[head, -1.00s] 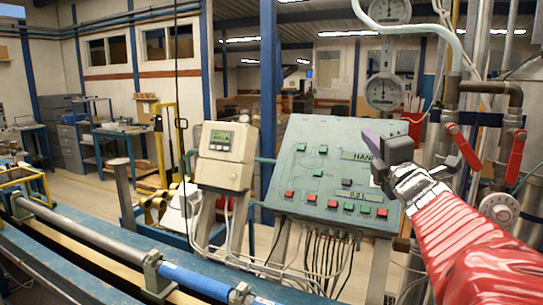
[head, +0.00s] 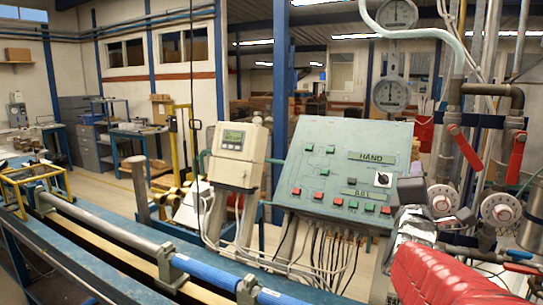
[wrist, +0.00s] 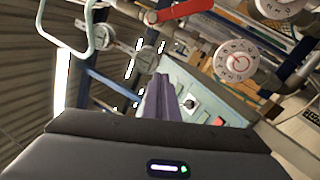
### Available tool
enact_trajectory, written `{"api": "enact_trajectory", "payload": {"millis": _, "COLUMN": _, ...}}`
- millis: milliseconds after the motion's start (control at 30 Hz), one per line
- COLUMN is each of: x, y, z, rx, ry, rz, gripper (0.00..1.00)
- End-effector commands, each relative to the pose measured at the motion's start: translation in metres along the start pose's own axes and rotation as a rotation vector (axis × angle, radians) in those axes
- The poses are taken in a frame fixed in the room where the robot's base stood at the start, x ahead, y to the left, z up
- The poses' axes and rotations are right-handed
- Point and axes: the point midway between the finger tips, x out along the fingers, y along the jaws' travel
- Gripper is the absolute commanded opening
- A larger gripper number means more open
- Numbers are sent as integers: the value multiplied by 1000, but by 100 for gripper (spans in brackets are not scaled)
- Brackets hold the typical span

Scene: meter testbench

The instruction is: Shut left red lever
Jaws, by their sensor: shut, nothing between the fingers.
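The left red lever (head: 465,147) hangs from its valve on the left pipe, slanting down to the right in the head view. The right red lever (head: 516,157) hangs on the neighbouring pipe, slanting slightly the other way. My gripper (head: 436,212) is low, in front of the panel's right edge, below and left of the left lever and apart from it. Its fingertips are hard to make out there. In the wrist view its purple fingers (wrist: 163,98) are together and empty. A red lever (wrist: 185,9) crosses the top of that view; which one, I cannot tell.
The green control panel (head: 345,170) stands left of my gripper, with a rotary switch (head: 383,179). Round white meters (head: 500,209) sit below the levers. Two gauges (head: 397,95) hang above the panel. Pipes crowd the right side. A blue rail (head: 210,277) runs along the front.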

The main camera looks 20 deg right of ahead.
Motion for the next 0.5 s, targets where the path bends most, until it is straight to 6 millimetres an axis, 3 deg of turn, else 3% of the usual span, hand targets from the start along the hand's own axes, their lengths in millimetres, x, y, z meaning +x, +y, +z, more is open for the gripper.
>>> {"api": "enact_trajectory", "payload": {"millis": 300, "x": -13, "y": -47, "z": 30, "rx": -196, "ry": -114, "rz": -153, "gripper": 0}}
{"api": "enact_trajectory", "payload": {"millis": 500, "x": -15, "y": -53, "z": 36, "rx": -355, "ry": -120, "rz": -191, "gripper": 0}}
